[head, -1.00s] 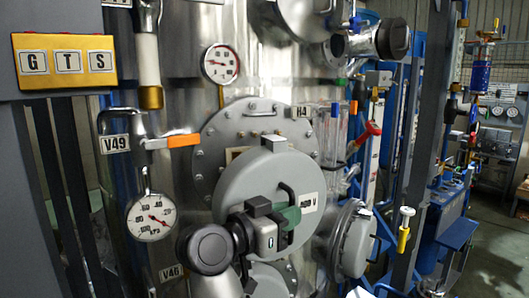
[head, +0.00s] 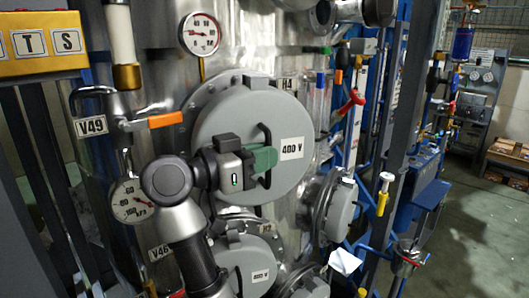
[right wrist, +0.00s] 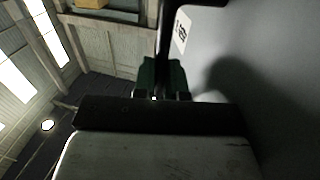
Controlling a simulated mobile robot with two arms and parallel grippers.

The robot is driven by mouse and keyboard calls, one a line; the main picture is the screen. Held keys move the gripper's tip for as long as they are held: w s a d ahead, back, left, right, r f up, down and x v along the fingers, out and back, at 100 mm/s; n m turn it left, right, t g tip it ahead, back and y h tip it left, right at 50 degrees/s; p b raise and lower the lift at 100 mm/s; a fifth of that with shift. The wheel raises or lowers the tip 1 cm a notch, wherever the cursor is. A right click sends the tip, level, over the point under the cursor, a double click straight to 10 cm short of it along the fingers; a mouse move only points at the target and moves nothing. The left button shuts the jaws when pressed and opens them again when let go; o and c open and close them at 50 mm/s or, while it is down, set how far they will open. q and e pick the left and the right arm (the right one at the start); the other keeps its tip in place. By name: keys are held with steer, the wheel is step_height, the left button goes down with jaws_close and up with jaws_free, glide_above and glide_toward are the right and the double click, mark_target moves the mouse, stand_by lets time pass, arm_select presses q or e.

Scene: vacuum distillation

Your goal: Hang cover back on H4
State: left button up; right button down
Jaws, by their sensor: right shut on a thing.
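The round grey cover (head: 222,120) with a "400 V" label is in front of the large round flange of H4 (head: 235,78) in the head view. The H4 tag (head: 288,84) shows at its upper right. My right gripper (head: 264,160) is shut on the cover's dark handle (head: 266,135). In the right wrist view the green fingers (right wrist: 161,78) close around the handle, with the cover's grey face (right wrist: 265,80) at right. The cover hides most of the flange. Whether it hangs on the flange or is just apart from it, I cannot tell. My left gripper is out of view.
A valve with an orange lever (head: 152,121) and a gauge (head: 131,201) are left of the cover. Another gauge (head: 200,34) is above it. A red-handled valve (head: 350,102) and side flange (head: 340,208) stand at right.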

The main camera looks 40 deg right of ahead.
steer(key=shift+w+d+p, duration=0.25)
steer(key=shift+w+d, duration=0.1)
steer(key=shift+w, duration=0.95)
steer(key=shift+w+d+p, duration=0.3)
steer(key=shift+w+d, duration=0.1)
steer(key=shift+w, duration=0.85)
steer(key=shift+w+d+p, duration=0.25)
steer(key=shift+w+d, duration=0.1)
steer(key=shift+w, duration=0.95)
steer(key=shift+f+b, duration=0.5)
steer(key=shift+f, duration=0.8)
steer(key=c, duration=1.1)
jaws_free()
steer(key=shift+s, duration=0.1)
steer(key=shift+f, duration=0.1)
